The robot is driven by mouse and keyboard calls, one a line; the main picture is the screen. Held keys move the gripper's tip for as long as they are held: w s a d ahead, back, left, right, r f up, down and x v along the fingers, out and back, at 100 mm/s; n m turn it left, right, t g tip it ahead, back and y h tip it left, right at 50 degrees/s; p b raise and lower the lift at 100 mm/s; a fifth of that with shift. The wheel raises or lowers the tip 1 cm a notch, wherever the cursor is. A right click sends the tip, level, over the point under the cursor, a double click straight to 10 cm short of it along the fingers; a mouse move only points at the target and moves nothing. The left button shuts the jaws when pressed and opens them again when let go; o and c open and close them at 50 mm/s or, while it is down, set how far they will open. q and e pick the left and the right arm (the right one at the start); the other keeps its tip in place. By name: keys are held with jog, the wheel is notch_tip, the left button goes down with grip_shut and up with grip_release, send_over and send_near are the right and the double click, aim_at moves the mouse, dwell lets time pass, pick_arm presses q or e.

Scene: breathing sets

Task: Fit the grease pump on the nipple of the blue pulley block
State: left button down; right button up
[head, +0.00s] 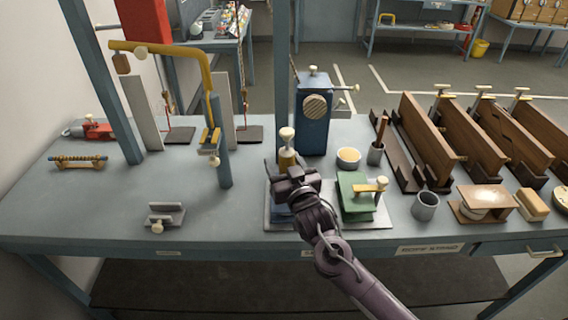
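The grease pump (287,156), a brass body with a pale round knob, stands upright at the fingers of my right gripper (285,170). The gripper looks closed around its lower part, above the front of the bench. Just below it, a blue block (281,213), apparently the blue pulley block, sits on the left of a pale plate (371,223). My gripper and wrist hide most of this block, and its nipple cannot be seen. A green block (353,203) with a brass, pale-ended piece sits on the plate's right. My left gripper is out of view.
Behind the pump stands a tall blue box (313,125). The bench's left front (90,212) is mostly clear.

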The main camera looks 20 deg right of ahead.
jog(key=shift+f, duration=0.15)
jog(key=shift+s+f, duration=0.1)
jog(key=shift+s, duration=0.3)
jog(key=s+b, duration=0.2)
jog(key=s, duration=0.5)
jog(key=shift+d+r, duration=0.15)
jog(key=shift+r, duration=0.05)
